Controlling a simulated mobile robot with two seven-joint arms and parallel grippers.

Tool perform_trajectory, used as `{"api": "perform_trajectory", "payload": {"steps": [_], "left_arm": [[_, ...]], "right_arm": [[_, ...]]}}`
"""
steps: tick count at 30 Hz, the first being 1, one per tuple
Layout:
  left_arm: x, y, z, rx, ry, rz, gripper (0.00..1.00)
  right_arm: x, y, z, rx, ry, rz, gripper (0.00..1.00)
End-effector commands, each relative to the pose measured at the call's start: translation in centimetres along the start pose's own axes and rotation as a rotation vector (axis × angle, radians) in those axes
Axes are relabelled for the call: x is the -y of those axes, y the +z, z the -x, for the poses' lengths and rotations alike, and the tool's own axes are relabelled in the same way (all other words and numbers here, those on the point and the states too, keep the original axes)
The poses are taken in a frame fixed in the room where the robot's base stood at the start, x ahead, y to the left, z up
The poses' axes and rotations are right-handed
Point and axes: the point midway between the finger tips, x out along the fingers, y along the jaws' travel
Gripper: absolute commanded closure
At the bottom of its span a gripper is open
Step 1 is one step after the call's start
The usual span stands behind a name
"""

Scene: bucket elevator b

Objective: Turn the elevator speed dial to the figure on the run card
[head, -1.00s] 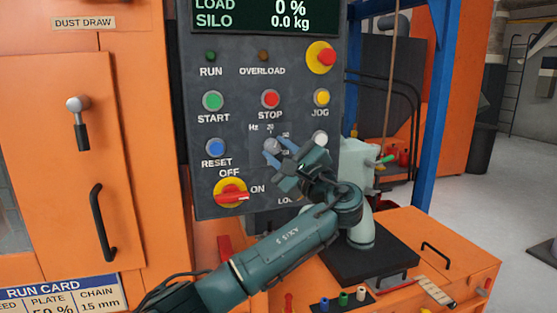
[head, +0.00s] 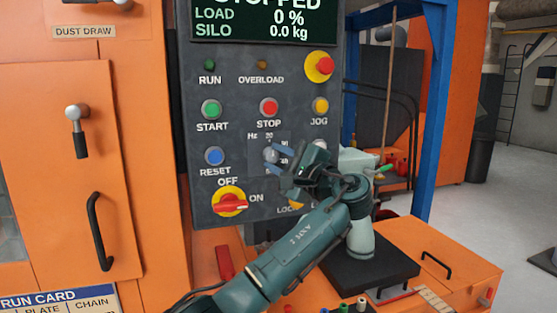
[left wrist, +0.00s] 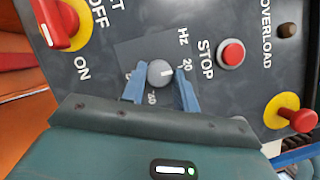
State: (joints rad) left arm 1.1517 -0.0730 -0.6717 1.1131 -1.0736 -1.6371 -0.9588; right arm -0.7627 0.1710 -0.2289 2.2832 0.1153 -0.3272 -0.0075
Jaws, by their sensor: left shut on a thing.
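The speed dial (left wrist: 160,73) is a round grey knob with a white mark, on a plate marked Hz on the dark panel. In the left wrist view its mark points right, towards the figure 20. My left gripper (left wrist: 159,90) has its blue fingers on either side of the dial, shut on it. In the head view the gripper (head: 278,161) covers part of the dial and its scale. The run card (head: 62,299) is cut off at the lower left; its speed figure is out of view. My right gripper is not in view.
The STOP button (head: 269,107), RESET button (head: 214,156) and red-yellow rotary switch (head: 229,204) surround the dial. The display (head: 262,22) reads STOPPED, load 0 %, silo 0.0 kg. An orange cabinet (head: 430,262) stands at the lower right.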

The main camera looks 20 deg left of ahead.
Motion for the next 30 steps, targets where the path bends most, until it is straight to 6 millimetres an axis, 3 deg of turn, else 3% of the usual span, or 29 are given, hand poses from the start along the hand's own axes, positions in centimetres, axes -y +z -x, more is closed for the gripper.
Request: {"api": "perform_trajectory", "payload": {"steps": [5,6,13,23,30], "left_arm": [[-0.2,-0.1,0.0,0.0,0.006,-0.002,0.93],[-0.2,-0.1,0.0,0.0,0.006,-0.002,0.68],[-0.1,0.0,0.0,0.0,0.003,-0.002,0.49],[0.0,-0.1,0.5,-0.002,0.0,0.0,0.49],[-0.1,-0.2,4.8,-0.005,0.0,0.0,0.49]], "right_arm": [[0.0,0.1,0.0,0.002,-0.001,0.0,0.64],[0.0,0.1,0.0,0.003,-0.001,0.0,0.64],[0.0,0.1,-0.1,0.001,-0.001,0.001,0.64],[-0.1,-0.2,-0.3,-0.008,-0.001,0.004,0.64],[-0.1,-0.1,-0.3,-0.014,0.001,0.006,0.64]]}}
